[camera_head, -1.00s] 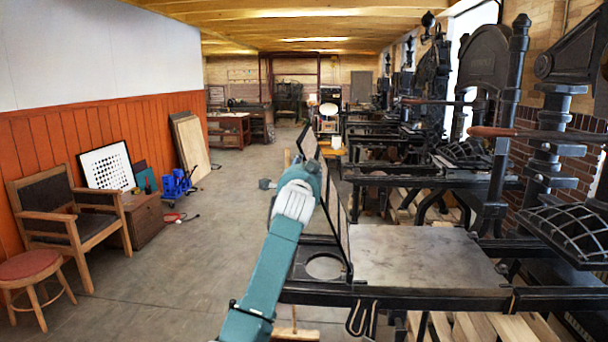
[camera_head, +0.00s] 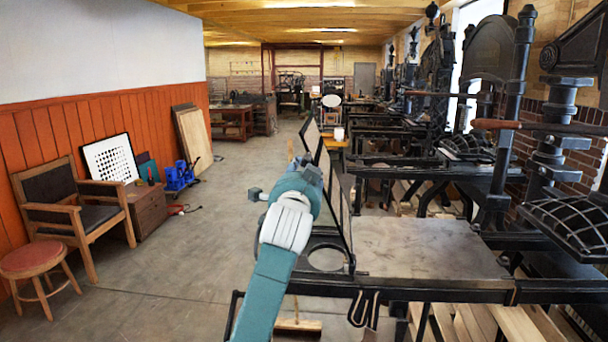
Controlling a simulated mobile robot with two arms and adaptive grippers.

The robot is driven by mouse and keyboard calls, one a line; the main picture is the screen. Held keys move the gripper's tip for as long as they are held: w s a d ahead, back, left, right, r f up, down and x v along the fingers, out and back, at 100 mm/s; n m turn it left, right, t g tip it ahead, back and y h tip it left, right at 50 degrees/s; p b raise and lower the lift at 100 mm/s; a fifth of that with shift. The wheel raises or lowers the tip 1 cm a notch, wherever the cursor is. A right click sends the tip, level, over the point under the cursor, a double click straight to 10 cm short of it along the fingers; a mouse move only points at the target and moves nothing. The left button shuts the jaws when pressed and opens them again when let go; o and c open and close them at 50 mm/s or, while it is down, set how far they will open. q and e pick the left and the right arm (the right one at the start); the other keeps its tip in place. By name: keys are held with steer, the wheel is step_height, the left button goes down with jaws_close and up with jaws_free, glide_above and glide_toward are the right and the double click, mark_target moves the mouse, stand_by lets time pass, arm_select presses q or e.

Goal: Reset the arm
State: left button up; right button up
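One of my arms, teal with a white joint band (camera_head: 286,228), rises from the bottom edge a little left of centre. I take it for my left arm. Its rounded teal end (camera_head: 297,190) hides most of what lies beyond it. A small dark grey piece (camera_head: 256,194) shows left of that end, and a grey-blue piece shows at its upper right. They may belong to the gripper, but the fingers cannot be made out. I see nothing held. My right arm and gripper are out of view.
A hand press with a flat grey bed (camera_head: 430,248) and upright hinged frame stands close to the arm's right. More black presses line the right side. A wooden chair (camera_head: 75,210), red stool (camera_head: 35,262) and chest (camera_head: 147,209) stand left. The floor (camera_head: 180,270) between is clear.

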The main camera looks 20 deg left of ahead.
stand_by(0.3)
arm_select(q)
steer(key=s+d+f+g+h+b, duration=0.1)
steer(key=d+f+g+h, duration=0.15)
steer(key=f, duration=1.95)
steer(key=s+d+f+g+h+b, duration=0.1)
steer(key=d+f+g, duration=0.15)
steer(key=f, duration=1.95)
steer(key=s+f+n+g, duration=0.1)
steer(key=s+f+g, duration=0.1)
steer(key=s+f, duration=0.45)
steer(key=s+f+g, duration=0.1)
steer(key=s+f, duration=0.2)
steer(key=f, duration=0.7)
steer(key=s+d+f+n+g+h+b, duration=0.1)
steer(key=s+f+n+g, duration=0.25)
steer(key=s+f, duration=1.95)
steer(key=s+f+n+g, duration=0.1)
steer(key=s+f, duration=0.4)
steer(key=s, duration=1.1)
steer(key=s+f+n+g+b, duration=0.1)
steer(key=s+f+g, duration=0.3)
steer(key=s, duration=1.3)
step_height(320, 180, down, 2)
steer(key=shift+s, duration=0.3)
